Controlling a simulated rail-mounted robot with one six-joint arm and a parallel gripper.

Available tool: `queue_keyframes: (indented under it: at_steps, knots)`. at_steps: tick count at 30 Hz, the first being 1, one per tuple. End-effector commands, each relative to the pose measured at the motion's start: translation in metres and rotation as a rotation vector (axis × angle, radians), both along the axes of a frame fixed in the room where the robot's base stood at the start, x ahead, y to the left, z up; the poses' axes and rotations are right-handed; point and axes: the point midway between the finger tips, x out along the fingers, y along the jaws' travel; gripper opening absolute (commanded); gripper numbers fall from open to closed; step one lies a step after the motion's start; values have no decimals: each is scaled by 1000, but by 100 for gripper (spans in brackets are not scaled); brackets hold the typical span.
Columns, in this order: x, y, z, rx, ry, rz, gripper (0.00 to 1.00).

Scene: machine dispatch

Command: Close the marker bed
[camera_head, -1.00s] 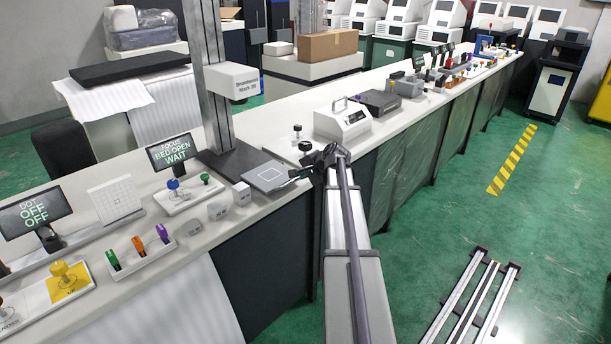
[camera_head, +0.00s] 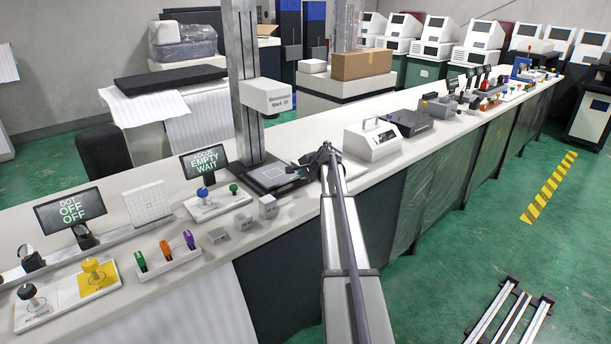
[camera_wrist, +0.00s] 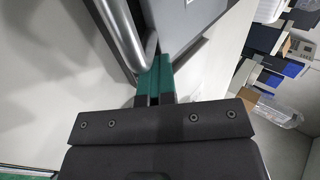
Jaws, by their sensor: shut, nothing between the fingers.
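The marking machine (camera_head: 266,97) is a tall grey column with a white head on the worktop. Its bed (camera_head: 272,177), a dark plate with a light square outline, sits at the base below the head. The screen (camera_head: 206,161) beside it reads "EMPTY" and "WAIT". My gripper (camera_head: 318,160) is just right of the bed, at the end of my outstretched arm; its fingertips are hard to make out there. In the wrist view my gripper (camera_wrist: 156,75) has its teal fingers shut and empty, close beside a curved metal bar (camera_wrist: 128,35). I cannot tell whether they touch.
A white box-shaped device with a handle (camera_head: 372,139) stands right of my gripper. Small grey blocks (camera_head: 243,221) and a tray of coloured stamps (camera_head: 168,258) lie at the front left. A control panel with blue and green knobs (camera_head: 217,205) is left of the bed.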

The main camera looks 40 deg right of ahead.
Motion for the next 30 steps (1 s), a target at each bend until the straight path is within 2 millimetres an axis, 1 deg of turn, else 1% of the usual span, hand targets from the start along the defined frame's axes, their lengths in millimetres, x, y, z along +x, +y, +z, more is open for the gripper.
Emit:
queue_keyframes:
  at_steps: [2, 5, 8, 10, 11, 12, 15, 19, 21, 24, 30]
  knots:
    - [0, 1, 0, 1, -1, 1, 0]
    - [-8, 2, 0, 1, -1, 2, 0]
    - [-26, 5, 1, 1, -1, 4, 0]
    - [-44, 8, 1, 0, -1, 6, 0]
    - [-50, 6, 19, -1, -1, 6, 0]
    - [-59, 6, 30, 0, -1, 6, 0]
    - [-80, 5, 50, 0, -1, 6, 0]
    - [-100, 4, 66, 0, -1, 6, 0]
    - [-106, 3, 69, 0, -1, 7, 0]
    - [-111, 2, 70, -1, -1, 8, 0]
    - [-111, 2, 69, 0, -1, 8, 0]
